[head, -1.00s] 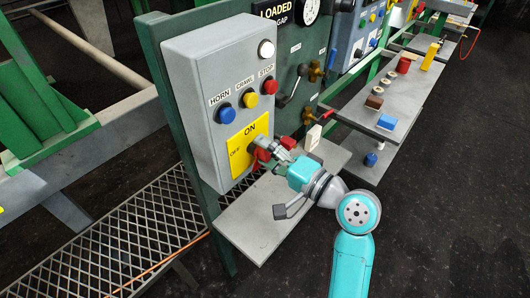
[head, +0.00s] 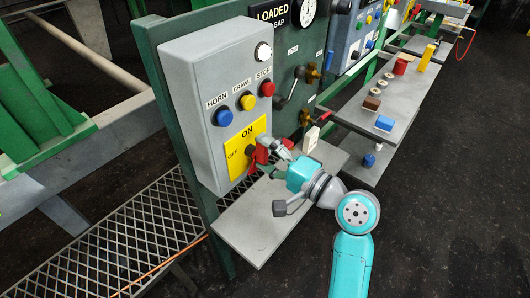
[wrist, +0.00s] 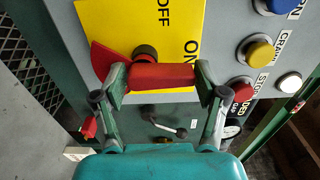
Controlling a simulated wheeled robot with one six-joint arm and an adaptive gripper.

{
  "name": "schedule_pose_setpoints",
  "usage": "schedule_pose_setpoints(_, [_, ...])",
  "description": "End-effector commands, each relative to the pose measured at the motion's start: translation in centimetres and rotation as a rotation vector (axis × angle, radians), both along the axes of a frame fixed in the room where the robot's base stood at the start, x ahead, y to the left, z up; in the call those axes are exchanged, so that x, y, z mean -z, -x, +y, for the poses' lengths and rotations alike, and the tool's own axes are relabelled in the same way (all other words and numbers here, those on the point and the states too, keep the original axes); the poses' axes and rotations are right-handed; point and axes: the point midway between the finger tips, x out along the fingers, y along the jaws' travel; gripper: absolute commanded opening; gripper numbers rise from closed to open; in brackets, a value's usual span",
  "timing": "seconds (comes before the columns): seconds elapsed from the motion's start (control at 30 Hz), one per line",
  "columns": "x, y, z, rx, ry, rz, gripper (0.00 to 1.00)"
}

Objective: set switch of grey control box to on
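The grey control box (head: 190,80) stands on a green panel at the centre left of the head view. Its yellow plate (head: 239,157) reads ON at the top and OFF at the left. A red switch handle (wrist: 160,77) on a dark round hub (wrist: 145,52) sits at the plate. My gripper (head: 268,153) is at this switch; in the wrist view its two fingers (wrist: 160,80) are at opposite ends of the handle and appear to touch it. A red wedge (wrist: 106,62) shows beside the hub. The handle's exact setting is hard to tell.
Blue, yellow and red buttons (head: 246,102) and a white lamp (head: 263,52) are above the plate. A grey shelf (head: 253,228) lies below my gripper, with a white block (head: 311,139) near its back. Another shelf with small objects (head: 385,123) stands at the right. Dark floor is clear at right.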

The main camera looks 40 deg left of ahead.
Motion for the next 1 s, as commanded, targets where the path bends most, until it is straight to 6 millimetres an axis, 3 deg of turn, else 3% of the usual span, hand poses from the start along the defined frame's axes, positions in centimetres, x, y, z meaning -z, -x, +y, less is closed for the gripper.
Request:
schedule_pose_setpoints(0.47, [0.0,0.0,-0.5,0.0,0.0,-0.002,0.92])
schedule_pose_setpoints(0.57, [0.0,0.1,-1.6,0.001,-0.001,-0.001,0.92])
schedule_pose_setpoints(1.0, [0.0,0.7,-9.8,0.003,0.0,-0.001,0.92])
